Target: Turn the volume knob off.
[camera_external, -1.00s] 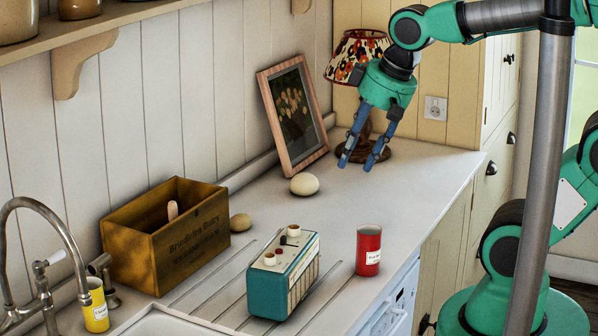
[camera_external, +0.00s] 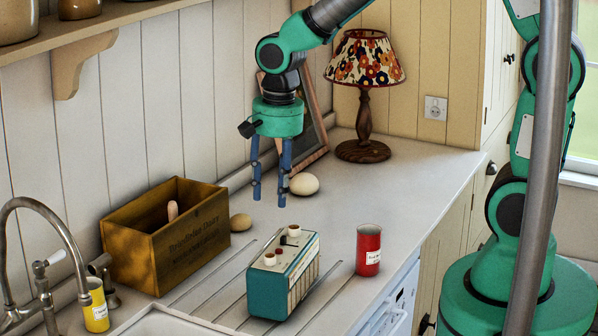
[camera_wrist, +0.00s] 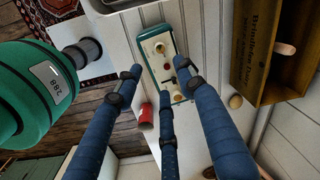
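A teal and cream radio (camera_external: 285,280) stands on the counter, its top facing up. It carries two round cream knobs, a near one (camera_external: 270,259) and a far one (camera_external: 294,231), with small switches between them. I cannot tell which is the volume knob. The radio also shows in the wrist view (camera_wrist: 151,18), with one knob (camera_wrist: 160,47) toward its upper end and another (camera_wrist: 178,98) lower. My gripper (camera_external: 269,198) is open and empty, its blue fingers pointing down. It hangs above the counter near the radio's far end, apart from it.
A red can (camera_external: 368,252) stands right of the radio. A wooden crate (camera_external: 160,245) and a brown egg-like object (camera_external: 240,222) are left. A white egg-like object (camera_external: 304,184), leaning picture frame (camera_external: 318,120) and lamp (camera_external: 363,110) are behind. A yellow can (camera_external: 96,308) stands by the tap.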

